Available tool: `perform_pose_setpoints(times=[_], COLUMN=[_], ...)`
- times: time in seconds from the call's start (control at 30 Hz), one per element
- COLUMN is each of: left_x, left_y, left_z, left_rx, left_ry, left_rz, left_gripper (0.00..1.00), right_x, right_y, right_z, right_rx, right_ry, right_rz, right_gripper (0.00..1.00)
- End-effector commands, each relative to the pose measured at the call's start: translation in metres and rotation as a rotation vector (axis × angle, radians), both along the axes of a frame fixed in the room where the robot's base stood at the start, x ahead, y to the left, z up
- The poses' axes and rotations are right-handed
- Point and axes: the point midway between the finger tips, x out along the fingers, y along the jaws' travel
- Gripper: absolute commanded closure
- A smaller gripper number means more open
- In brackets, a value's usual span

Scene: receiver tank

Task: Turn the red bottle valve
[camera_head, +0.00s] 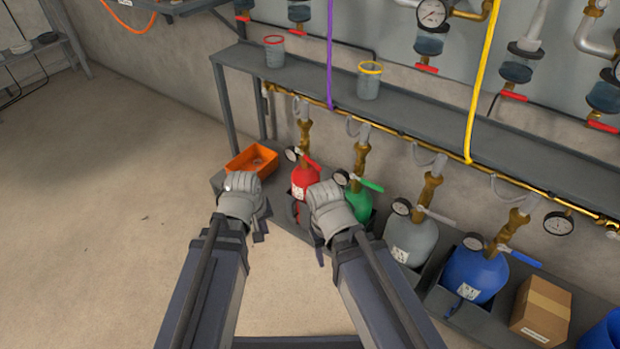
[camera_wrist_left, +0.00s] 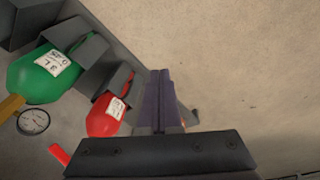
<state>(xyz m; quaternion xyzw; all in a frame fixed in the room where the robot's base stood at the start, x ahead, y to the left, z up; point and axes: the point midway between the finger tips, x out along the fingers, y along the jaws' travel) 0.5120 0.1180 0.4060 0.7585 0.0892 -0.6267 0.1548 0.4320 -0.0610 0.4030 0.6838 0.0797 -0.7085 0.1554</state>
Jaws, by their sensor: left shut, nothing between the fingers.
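The red bottle (camera_head: 304,179) stands in the lower rack in the head view, with a brass fitting, a gauge and a red valve lever (camera_head: 314,164) above it. In the left wrist view the red bottle (camera_wrist_left: 103,118) lies left of my fingers and the red lever (camera_wrist_left: 59,154) shows at lower left. My left gripper (camera_head: 261,229) is left of and in front of the red bottle, apart from the lever. Its fingers (camera_wrist_left: 158,100) are shut and empty. My right gripper (camera_head: 320,250) is in front of the red and green bottles; its wrist covers part of them and its fingers barely show.
A green bottle (camera_head: 358,203), a grey bottle (camera_head: 410,240) and a blue bottle (camera_head: 474,275) stand to the right. An orange tray (camera_head: 251,161) is at the rack's left end. A cardboard box (camera_head: 541,311) is at lower right. The floor at left is clear.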

Motion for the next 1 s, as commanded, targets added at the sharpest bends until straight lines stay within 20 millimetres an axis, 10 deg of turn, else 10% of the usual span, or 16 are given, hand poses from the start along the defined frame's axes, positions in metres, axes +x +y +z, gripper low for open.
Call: perform_pose_setpoints(times=[0.27,0.7,1.0], left_x=[0.038,0.101,0.116], left_y=[-0.009,-0.064,-0.08], left_z=[-0.008,0.04,0.061], left_rx=[-0.213,-0.916,-1.192], left_ry=[-0.122,-0.138,-0.036], left_rz=[0.448,1.382,1.66], left_gripper=[1.0,1.0,1.0], right_x=[0.0,0.0,0.0], right_y=[0.0,0.0,0.0], right_z=[-0.02,-0.023,-0.023], right_rx=[0.0,0.001,0.001], right_ry=[-0.001,-0.001,-0.001], right_rz=[-0.002,-0.003,-0.002], right_gripper=[0.43,0.43,0.43])
